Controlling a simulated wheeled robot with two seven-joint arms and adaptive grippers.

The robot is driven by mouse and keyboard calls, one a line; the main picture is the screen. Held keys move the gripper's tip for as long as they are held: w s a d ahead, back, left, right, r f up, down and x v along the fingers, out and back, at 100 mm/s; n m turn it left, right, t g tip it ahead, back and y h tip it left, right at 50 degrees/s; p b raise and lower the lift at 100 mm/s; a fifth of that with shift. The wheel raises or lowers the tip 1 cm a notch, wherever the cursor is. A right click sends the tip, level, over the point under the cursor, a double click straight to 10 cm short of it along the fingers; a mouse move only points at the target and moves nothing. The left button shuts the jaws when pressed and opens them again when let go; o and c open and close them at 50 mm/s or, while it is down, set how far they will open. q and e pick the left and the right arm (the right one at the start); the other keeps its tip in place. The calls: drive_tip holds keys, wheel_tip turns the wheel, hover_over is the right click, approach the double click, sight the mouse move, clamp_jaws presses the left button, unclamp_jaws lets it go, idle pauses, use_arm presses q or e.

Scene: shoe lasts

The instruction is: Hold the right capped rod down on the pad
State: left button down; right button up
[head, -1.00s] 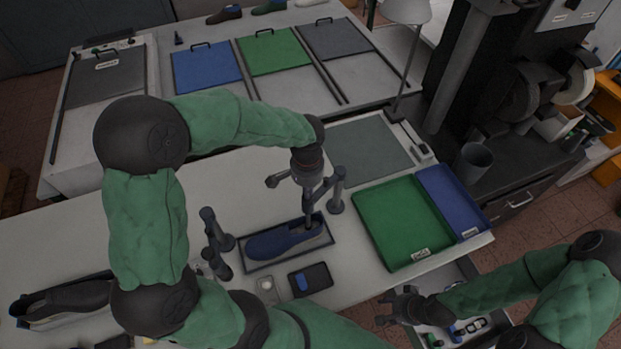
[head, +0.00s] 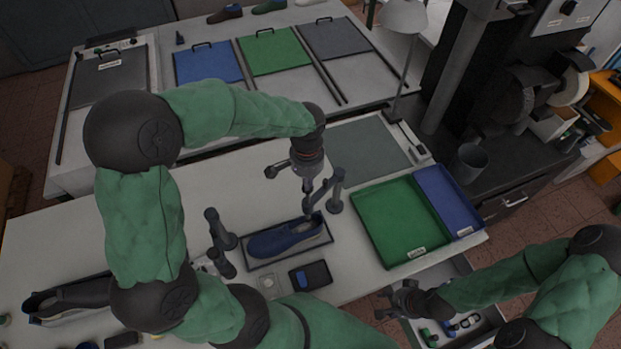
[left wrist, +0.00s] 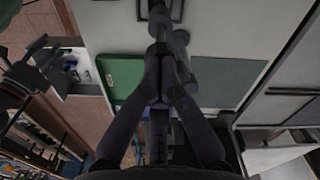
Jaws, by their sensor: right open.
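A blue shoe (head: 272,241) lies on a dark-rimmed plate (head: 262,265) on the near table; I take this plate as the pad. The right capped rod (head: 337,190) stands upright on a round base behind the plate's right end, with a slanting link beside it. My left gripper (head: 308,186) points down just left of this rod, over the shoe's heel end. In the left wrist view its fingers (left wrist: 160,97) meet at the tips beside dark rod parts (left wrist: 180,42); I cannot tell whether they grip anything. My right gripper (head: 402,300) is open and empty, low at the table's front edge.
Dark capped posts (head: 218,230) stand left of the shoe. A small dark box with a blue patch (head: 311,276) lies in front. A green tray (head: 399,220) and a blue tray (head: 447,200) stand to the right. An open drawer (head: 465,335) lies below my right arm.

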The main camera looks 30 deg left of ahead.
use_arm(q)
drive_tip(key=shift+r+p, duration=1.25)
drive_tip(key=shift+r, duration=0.75)
